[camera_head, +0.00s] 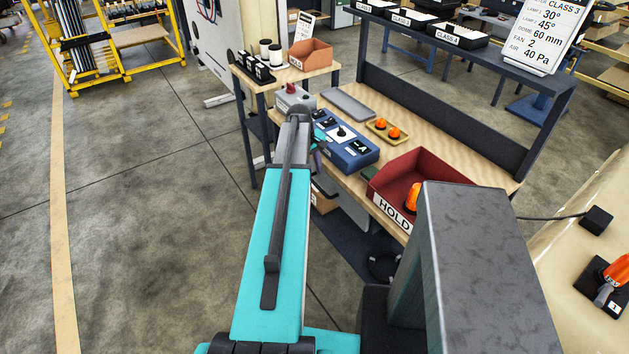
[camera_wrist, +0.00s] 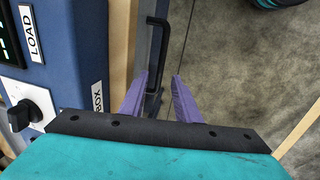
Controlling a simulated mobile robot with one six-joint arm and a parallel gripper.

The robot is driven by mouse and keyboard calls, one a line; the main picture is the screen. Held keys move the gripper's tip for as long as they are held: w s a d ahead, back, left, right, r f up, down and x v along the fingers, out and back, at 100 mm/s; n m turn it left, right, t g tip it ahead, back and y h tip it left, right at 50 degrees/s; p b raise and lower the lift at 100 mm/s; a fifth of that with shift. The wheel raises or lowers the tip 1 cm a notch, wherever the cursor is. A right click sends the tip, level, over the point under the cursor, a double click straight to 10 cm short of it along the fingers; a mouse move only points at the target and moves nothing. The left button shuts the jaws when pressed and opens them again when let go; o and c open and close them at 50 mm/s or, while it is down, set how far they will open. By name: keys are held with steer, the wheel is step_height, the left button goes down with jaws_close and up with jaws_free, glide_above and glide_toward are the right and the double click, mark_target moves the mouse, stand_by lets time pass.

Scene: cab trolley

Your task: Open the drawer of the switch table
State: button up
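The switch table (camera_head: 420,132) has a light wooden top and stands beyond my arm in the head view. In the wrist view, a black bar handle (camera_wrist: 157,45) stands out from a dark front at the table's edge. My gripper (camera_wrist: 160,96) has two purple fingers, spread apart. The near end of the handle shows in the gap between them, and neither finger is clearly touching it. In the head view my arm hides most of the gripper and the drawer front, so I cannot tell how far the drawer stands out.
A blue switch box (camera_head: 345,142) sits near the table edge; it also shows at left in the wrist view (camera_wrist: 75,50). A red HOLD bin (camera_head: 408,172) and a tray with orange lamps (camera_head: 388,131) stand on the top. Open floor (camera_head: 130,220) lies left.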

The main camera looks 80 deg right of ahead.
mark_target(316, 184)
steer(key=shift+s+d+f+p, duration=0.1)
steer(key=shift+s+f+p, duration=0.1)
steer(key=shift+f, duration=0.65)
steer(key=shift+s+d+f+p, duration=0.15)
steer(key=shift+f+p, duration=0.1)
steer(key=shift+f, duration=0.65)
steer(key=shift+s+d+f+p, duration=0.1)
steer(key=shift+f+p, duration=0.1)
steer(key=shift+f, duration=0.65)
steer(key=shift+c, duration=0.4)
jaws_close()
